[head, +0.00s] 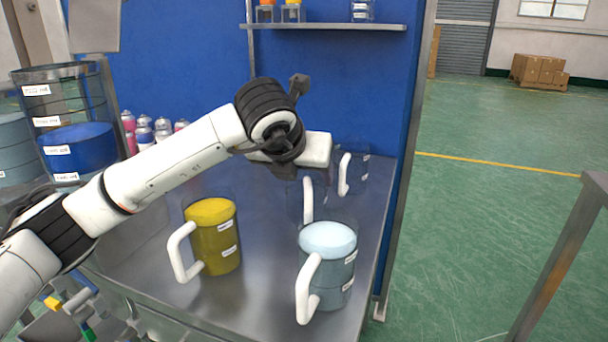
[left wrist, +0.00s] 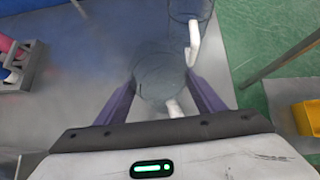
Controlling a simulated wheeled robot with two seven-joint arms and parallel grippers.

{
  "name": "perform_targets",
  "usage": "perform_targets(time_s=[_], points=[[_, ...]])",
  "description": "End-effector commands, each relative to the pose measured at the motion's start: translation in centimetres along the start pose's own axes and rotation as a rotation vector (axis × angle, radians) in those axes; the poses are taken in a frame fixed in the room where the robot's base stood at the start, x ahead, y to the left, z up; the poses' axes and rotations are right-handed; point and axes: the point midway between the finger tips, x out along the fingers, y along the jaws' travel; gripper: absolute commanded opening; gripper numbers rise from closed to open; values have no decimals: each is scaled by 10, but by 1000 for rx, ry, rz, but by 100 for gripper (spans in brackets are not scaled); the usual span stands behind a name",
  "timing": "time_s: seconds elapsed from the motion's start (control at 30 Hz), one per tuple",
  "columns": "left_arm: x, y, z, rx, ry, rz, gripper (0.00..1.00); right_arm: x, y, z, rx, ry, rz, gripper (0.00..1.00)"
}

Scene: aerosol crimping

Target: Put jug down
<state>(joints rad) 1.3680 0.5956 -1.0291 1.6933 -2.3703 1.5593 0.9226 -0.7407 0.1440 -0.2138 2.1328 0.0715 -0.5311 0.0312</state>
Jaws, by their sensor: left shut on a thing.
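My left gripper (head: 298,172) is above the steel table, and its fingers are largely hidden by the wrist in the head view. In the left wrist view its two purple fingers (left wrist: 160,80) are on either side of a clear jug (left wrist: 158,68), shut on it. In the head view this jug (head: 310,205) is upright and looks empty, with a white handle; its top is hidden, and I cannot tell if its base touches the table (head: 265,265). My right gripper is not in view.
A yellow-filled jug (head: 214,245) stands at front left and a pale-blue-filled jug (head: 330,268) at front right. Another clear jug (head: 356,172) stands behind the held one. Spray cans (head: 145,132) stand at back left. A shelf (head: 330,27) is on the blue wall.

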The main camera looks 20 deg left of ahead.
Motion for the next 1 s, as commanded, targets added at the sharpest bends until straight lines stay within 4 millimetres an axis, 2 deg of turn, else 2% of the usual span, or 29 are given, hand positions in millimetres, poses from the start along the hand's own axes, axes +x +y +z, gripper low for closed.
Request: perform_targets(time_s=[0.2, 0.23, 0.33, 0.63, 0.77, 1.0], points=[[3, 0, -2, 0, -1, -1, 21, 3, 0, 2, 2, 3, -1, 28], [2, 0, -2, 0, 0, 0, 64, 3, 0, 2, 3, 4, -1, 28], [1, 0, -1, 0, 0, 0, 81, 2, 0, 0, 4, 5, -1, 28], [1, 0, -1, 0, 0, 0, 81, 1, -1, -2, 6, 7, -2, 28], [-6, 0, 2, 1, -2, -2, 81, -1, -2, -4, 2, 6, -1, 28], [-55, -1, 3, 2, -5, -2, 81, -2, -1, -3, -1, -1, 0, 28]])
